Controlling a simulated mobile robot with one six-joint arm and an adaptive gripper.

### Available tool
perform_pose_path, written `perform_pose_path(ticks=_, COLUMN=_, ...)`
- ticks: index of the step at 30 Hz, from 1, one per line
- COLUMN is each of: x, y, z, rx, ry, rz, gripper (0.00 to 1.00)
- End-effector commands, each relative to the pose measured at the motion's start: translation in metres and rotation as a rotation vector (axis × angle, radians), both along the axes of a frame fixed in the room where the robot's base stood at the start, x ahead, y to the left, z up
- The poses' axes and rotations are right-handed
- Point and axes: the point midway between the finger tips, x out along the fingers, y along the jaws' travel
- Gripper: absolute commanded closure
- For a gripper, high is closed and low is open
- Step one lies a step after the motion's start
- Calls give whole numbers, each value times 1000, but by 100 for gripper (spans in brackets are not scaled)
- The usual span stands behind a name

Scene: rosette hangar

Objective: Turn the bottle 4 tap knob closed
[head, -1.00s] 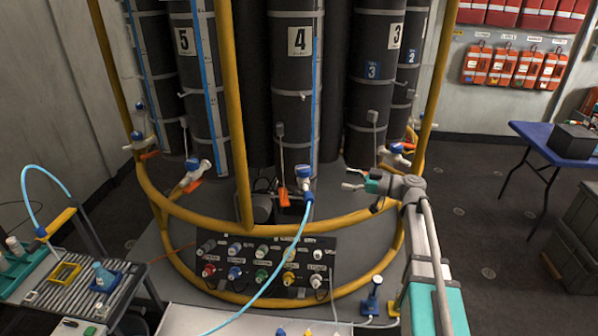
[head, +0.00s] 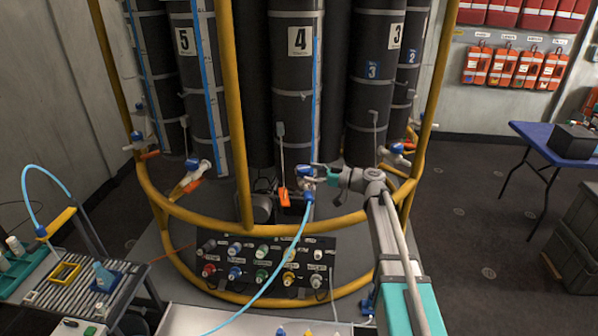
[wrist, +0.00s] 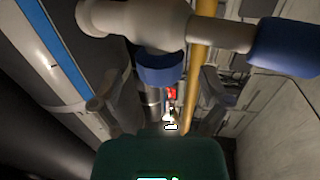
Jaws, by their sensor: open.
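Bottle 4 (head: 292,110) is a tall dark cylinder with a white "4" label. Its white tap (head: 306,184) is low on its front, with a blue knob (head: 303,170) and a light-blue hose leading down. My gripper (head: 312,174) is open at the right side of this tap, its fingertips overlapping the knob in the head view. In the wrist view the white tap body (wrist: 150,22) crosses the top, with a blue piece (wrist: 160,68) below it, between my two spread fingers (wrist: 157,95). I cannot tell whether the fingers touch it.
A yellow tubular rail (head: 290,240) curves in front of the bottles, below my gripper. An orange-tipped lever (head: 284,197) hangs just left of the tap. A panel of coloured connectors (head: 262,265) sits below. The hose (head: 285,265) runs across the front.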

Motion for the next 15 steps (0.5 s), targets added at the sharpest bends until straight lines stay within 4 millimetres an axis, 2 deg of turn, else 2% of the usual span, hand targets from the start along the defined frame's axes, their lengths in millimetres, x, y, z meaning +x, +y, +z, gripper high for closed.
perform_pose_path(ticks=6, x=5, y=20, z=0, rx=0, ry=0, rz=1, gripper=4)
perform_pose_path(ticks=15, x=6, y=25, z=0, rx=0, ry=0, rz=-1, gripper=4)
